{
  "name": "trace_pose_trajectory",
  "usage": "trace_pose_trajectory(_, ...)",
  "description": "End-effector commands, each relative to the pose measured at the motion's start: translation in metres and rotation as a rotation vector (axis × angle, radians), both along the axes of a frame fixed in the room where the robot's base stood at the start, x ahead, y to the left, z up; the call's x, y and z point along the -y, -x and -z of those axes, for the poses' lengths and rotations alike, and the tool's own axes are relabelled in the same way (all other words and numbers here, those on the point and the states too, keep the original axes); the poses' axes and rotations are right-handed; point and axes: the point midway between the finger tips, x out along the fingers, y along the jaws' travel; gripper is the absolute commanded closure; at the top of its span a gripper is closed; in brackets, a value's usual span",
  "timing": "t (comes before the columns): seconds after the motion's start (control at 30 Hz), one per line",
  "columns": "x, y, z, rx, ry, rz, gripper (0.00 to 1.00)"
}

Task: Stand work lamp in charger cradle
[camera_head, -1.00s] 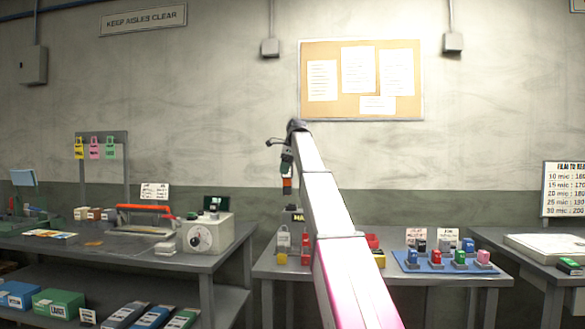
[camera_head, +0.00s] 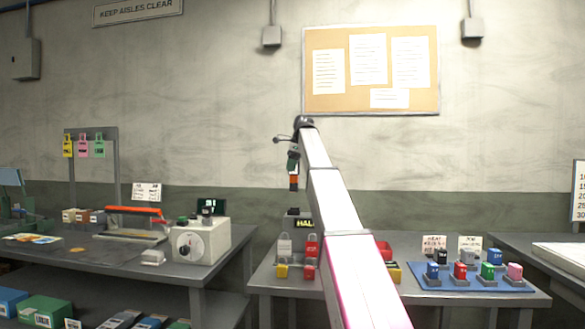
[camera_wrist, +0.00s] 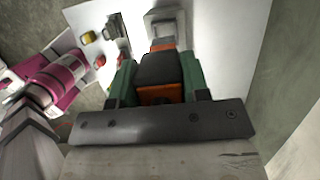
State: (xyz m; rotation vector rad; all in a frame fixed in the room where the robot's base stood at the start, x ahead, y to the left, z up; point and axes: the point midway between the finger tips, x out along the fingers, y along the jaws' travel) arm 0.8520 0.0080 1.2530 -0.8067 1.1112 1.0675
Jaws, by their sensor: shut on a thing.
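My gripper (camera_head: 293,168) is shut on the work lamp (camera_head: 294,184), a small orange and black body. It holds the lamp in the air above the middle bench. In the wrist view the lamp (camera_wrist: 160,70) sits between the green fingers of my gripper (camera_wrist: 158,82). A grey, squared holder-like piece (camera_wrist: 165,22) shows beyond the lamp there; it may be the charger cradle, but I cannot tell. In the head view a dark box with a yellow-lettered label (camera_head: 300,222) stands on the bench below the lamp. I cannot make out the cradle for sure in that view.
Grey (camera_head: 285,244) and red (camera_head: 311,247) lock-like pieces stand near the middle bench's left end. A blue mat (camera_head: 500,287) with several coloured blocks lies at right. The left bench (camera_head: 215,264) carries a dial box (camera_head: 202,240). My arm hides part of the middle bench.

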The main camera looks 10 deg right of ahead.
Motion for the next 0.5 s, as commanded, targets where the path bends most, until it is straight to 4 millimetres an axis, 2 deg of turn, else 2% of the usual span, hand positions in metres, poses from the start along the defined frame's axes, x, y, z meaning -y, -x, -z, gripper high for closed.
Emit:
trace_pose_trajectory(0.17,0.0,0.0,0.007,0.0,0.0,0.0,0.86)
trace_pose_trajectory(0.5,0.0,0.001,0.034,0.0,0.0,0.0,0.86)
